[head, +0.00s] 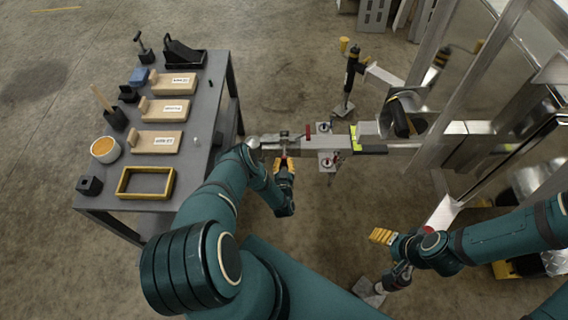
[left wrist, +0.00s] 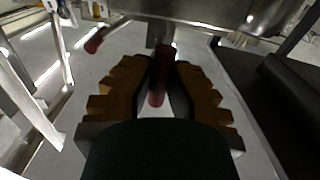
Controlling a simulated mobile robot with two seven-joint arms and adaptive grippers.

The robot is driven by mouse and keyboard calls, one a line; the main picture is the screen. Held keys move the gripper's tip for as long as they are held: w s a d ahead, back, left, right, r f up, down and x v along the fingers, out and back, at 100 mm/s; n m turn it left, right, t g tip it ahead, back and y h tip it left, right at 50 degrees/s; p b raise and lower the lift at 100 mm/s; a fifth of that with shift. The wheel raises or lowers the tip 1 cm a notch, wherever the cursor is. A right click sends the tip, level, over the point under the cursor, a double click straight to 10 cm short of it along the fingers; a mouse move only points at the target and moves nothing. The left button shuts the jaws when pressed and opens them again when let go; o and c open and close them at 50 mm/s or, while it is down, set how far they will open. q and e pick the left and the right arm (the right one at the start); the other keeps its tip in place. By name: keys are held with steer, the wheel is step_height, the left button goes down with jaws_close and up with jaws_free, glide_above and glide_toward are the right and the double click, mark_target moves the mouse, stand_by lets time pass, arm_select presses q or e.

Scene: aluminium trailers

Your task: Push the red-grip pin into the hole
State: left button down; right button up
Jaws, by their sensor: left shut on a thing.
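My left gripper (head: 285,164) is at the front end of the trailer's drawbar (head: 312,143), near the silver coupling (head: 268,142). In the left wrist view its yellow-padded fingers (left wrist: 163,70) are shut on a red grip (left wrist: 157,92), which stands between them below the metal bar. I take this as the red-grip pin; its shaft and the hole are hidden. A second red handle (left wrist: 95,42) sits apart at upper left in that view. My right gripper (head: 382,237) is at lower right in the head view, away from the drawbar; its finger gap is unclear.
A grey table (head: 205,100) at left holds wooden holders with labels, a yellow frame (head: 146,182) and a white cup (head: 105,149). The trailer frame (head: 465,128) fills the right side. A black post with a yellow top (head: 350,75) stands behind the drawbar. Open concrete floor lies behind.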

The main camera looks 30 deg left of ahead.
mark_target(284, 150)
arm_select(q)
steer(key=shift+x, duration=2.6)
steer(key=c, duration=1)
jaws_free()
steer(key=shift+s, duration=0.15)
steer(key=v, duration=1.2)
